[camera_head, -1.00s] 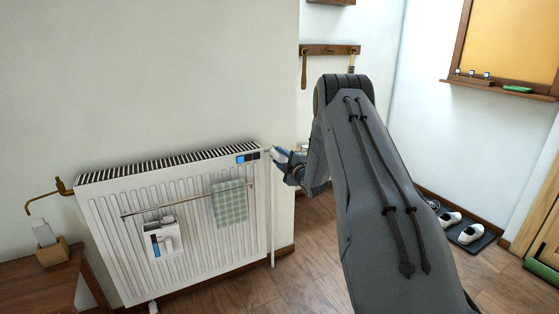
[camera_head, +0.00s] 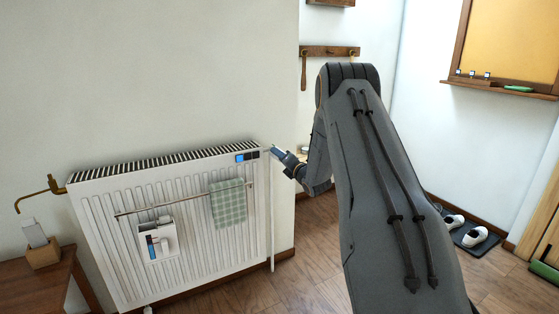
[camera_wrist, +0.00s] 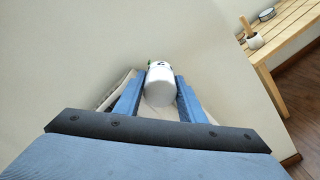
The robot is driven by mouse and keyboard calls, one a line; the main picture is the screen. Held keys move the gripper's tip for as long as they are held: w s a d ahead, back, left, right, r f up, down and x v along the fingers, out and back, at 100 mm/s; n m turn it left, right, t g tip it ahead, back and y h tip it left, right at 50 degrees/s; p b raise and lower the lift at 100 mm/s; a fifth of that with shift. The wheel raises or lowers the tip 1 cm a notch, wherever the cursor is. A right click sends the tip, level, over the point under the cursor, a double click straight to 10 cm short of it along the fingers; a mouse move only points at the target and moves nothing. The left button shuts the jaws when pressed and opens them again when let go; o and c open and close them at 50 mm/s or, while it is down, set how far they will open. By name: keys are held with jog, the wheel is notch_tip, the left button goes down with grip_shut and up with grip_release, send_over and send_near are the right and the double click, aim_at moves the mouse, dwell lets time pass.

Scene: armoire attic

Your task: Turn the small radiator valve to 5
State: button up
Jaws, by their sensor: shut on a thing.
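The small radiator valve (camera_wrist: 160,84) is a white rounded knob in the wrist view, with a dark mark and a bit of green at its far end. I cannot read the mark as a number. My gripper (camera_wrist: 158,92) has its two blue fingers on either side of the knob, shut on it. In the head view my gripper (camera_head: 277,152) is at the upper right corner of the white radiator (camera_head: 190,200), beside its blue-lit display. There the valve is hidden by the gripper.
A green checked towel (camera_head: 228,203) hangs on the radiator rail beside a white holder (camera_head: 157,241). A brass hook-like fitting (camera_head: 40,193) is at the left end. A small wooden table (camera_head: 45,282) stands at lower left. A slatted wooden bench (camera_wrist: 275,42) is at right in the wrist view.

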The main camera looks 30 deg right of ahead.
jog(key=shift+f+n+b, duration=0.15)
jog(key=shift+n+b, duration=0.6)
jog(key=shift+n, duration=0.85)
jog(key=o, duration=1)
jog(key=shift+o, duration=0.2)
jog(key=shift+s, duration=0.1)
jog(key=s, duration=0.7)
jog(key=shift+s+p, duration=0.35)
jog(key=shift+d, duration=0.1)
